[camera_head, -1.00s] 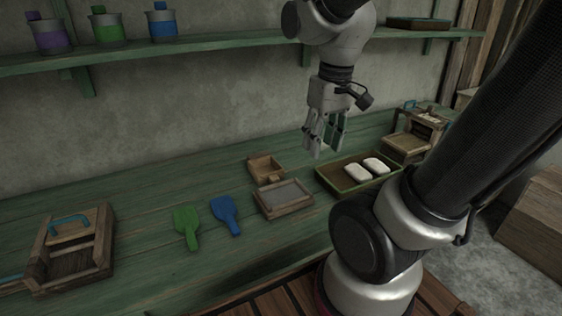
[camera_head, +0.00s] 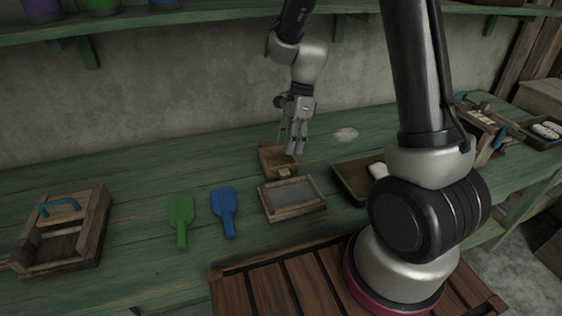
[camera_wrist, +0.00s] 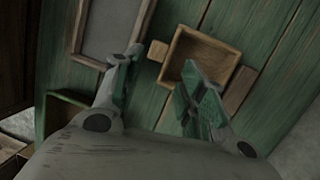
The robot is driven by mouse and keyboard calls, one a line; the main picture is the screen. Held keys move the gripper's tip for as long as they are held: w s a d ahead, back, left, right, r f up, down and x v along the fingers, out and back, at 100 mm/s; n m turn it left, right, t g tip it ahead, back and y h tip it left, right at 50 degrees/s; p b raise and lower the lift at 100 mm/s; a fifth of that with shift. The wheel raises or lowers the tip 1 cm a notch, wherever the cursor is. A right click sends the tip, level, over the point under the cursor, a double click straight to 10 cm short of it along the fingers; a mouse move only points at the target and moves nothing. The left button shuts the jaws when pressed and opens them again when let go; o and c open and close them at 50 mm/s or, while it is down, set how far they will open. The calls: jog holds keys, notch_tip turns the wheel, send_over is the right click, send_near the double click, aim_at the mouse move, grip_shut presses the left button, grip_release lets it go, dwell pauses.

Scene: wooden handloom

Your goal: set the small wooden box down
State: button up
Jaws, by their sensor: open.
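The small wooden box (camera_head: 267,161) sits upright on the green bench, open at the top and looking empty. In the wrist view the box (camera_wrist: 195,50) shows a square wooden rim with tabs on two sides. My gripper (camera_head: 291,148) is just above and to the right of the box in the head view, pointing down.
A framed grey panel (camera_head: 291,191) lies just in front of the box. A green tray (camera_head: 346,178) with white blocks is to the right, partly hidden by my arm. Blue (camera_head: 225,204) and green (camera_head: 182,210) paddles lie left. A pale patch (camera_head: 346,134) marks clear bench behind.

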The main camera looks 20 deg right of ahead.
aim_at(284, 170)
jog(key=x, duration=0.7)
jog(key=shift+f, duration=0.4)
jog(key=shift+a, duration=0.1)
grip_shut()
